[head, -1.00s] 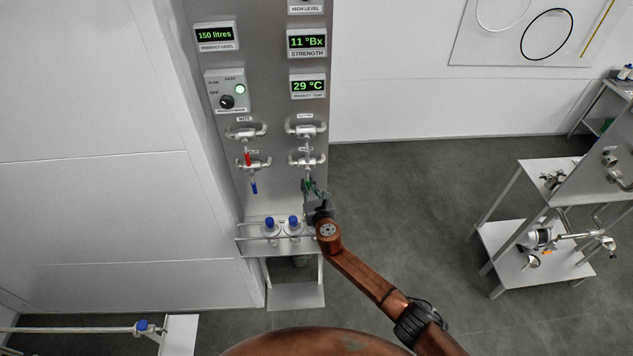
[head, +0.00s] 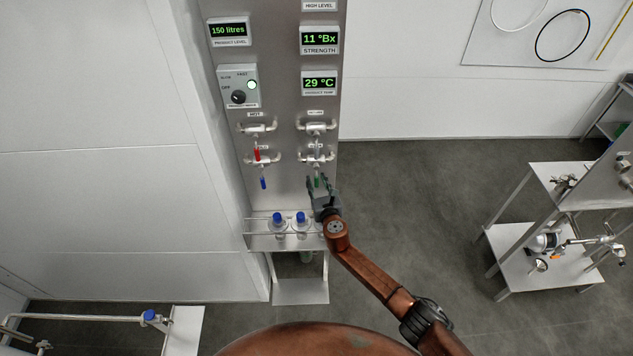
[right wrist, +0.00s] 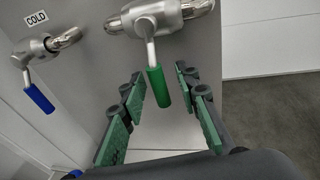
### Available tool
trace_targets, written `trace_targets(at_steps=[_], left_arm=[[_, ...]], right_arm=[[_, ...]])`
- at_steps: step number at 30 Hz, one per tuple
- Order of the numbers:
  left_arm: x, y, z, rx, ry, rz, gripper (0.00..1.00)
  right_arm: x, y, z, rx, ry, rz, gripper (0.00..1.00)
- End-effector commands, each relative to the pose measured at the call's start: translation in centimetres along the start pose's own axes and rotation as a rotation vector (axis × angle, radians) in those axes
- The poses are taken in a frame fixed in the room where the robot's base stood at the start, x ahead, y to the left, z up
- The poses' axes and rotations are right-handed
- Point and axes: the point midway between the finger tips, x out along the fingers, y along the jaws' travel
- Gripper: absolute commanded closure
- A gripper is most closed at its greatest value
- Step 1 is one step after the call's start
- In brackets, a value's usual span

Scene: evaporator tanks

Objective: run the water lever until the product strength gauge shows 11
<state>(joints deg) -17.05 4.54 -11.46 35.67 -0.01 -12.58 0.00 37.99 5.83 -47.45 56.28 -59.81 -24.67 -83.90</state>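The strength gauge (head: 320,40) on the steel panel reads 11 °Bx in green digits. A green-handled lever (right wrist: 158,88) hangs down from its valve, tilted slightly, in the right wrist view. It also shows at the lower right of the panel's valves in the head view (head: 317,182). The valve labels there are too small to read, so I cannot tell which is water. My right gripper (right wrist: 160,105) is open, its green-padded fingers on either side of the green handle with gaps visible. In the head view it (head: 321,190) is just below that valve. My left gripper is out of view.
A blue lever (right wrist: 40,98) labelled COLD hangs to the left, below a red lever (head: 257,155). Blue-capped bottles (head: 278,221) stand in a rack below the levers. The product level display (head: 229,31) reads 150 litres; the temperature display (head: 319,83) reads 29 °C.

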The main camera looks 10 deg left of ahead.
Motion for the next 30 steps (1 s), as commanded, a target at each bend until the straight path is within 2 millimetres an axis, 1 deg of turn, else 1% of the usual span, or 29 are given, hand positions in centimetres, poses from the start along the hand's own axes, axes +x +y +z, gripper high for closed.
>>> trace_targets(at_steps=[3, 8, 11, 14, 24, 27, 30], left_arm=[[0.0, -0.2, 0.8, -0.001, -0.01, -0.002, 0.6], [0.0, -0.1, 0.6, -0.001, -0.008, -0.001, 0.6], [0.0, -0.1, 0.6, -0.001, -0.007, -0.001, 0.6], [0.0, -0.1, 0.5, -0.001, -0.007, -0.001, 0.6], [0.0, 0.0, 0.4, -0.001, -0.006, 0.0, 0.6], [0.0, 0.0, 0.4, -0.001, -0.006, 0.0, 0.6], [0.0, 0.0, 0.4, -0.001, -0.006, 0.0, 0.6]], right_arm=[[-0.1, 0.0, 0.0, 0.001, 0.0, 0.001, 0.71], [-0.9, 0.0, -0.1, 0.003, -0.001, 0.0, 0.71], [-2.1, 0.0, -0.1, 0.003, -0.001, 0.001, 0.71], [-3.7, 0.0, -0.1, 0.003, 0.0, 0.002, 0.71], [-9.4, 0.0, -0.1, 0.001, 0.001, 0.002, 0.71], [-10.7, 0.0, -0.1, 0.001, 0.0, 0.001, 0.71], [-11.5, 0.0, 0.0, 0.0, 0.0, 0.001, 0.71]])
